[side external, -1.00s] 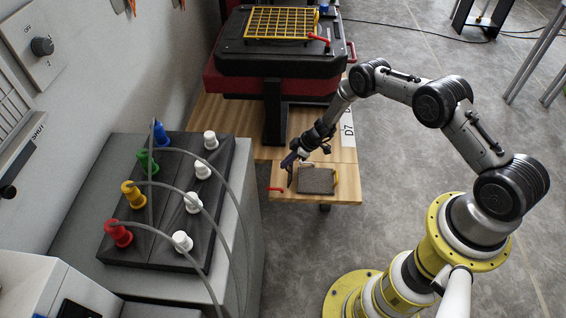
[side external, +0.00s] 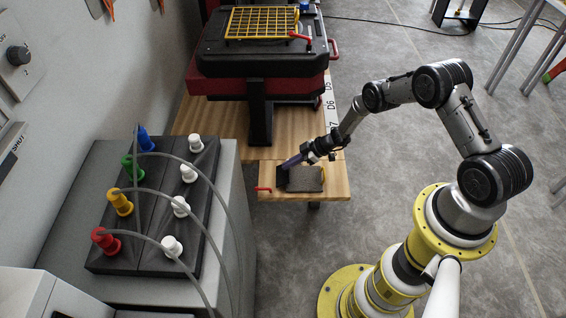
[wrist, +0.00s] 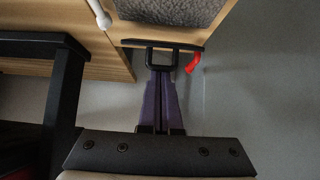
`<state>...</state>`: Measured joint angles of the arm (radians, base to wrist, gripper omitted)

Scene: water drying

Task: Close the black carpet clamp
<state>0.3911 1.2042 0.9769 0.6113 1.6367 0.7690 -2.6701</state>
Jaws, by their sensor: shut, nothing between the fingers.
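The black carpet clamp (wrist: 185,44) shows in the wrist view as a dark bar with a square loop handle, beside the grey carpet piece (wrist: 170,10). In the side view, the clamp (side external: 282,183) is a dark shape at the left of the carpet piece (side external: 305,181) on the wooden shelf. My gripper (wrist: 162,70) has its purple fingers shut together, tips at the loop. I cannot tell whether they touch it. In the side view, my gripper (side external: 284,167) slants low over the clamp. Its fingers partly cover the clamp.
A red lever (wrist: 193,62) sits beside the clamp; it shows at the shelf's left in the side view (side external: 263,189). A black and red machine with a yellow grid (side external: 262,22) stands behind. A grey cabinet with coloured plugs (side external: 120,200) stands at left.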

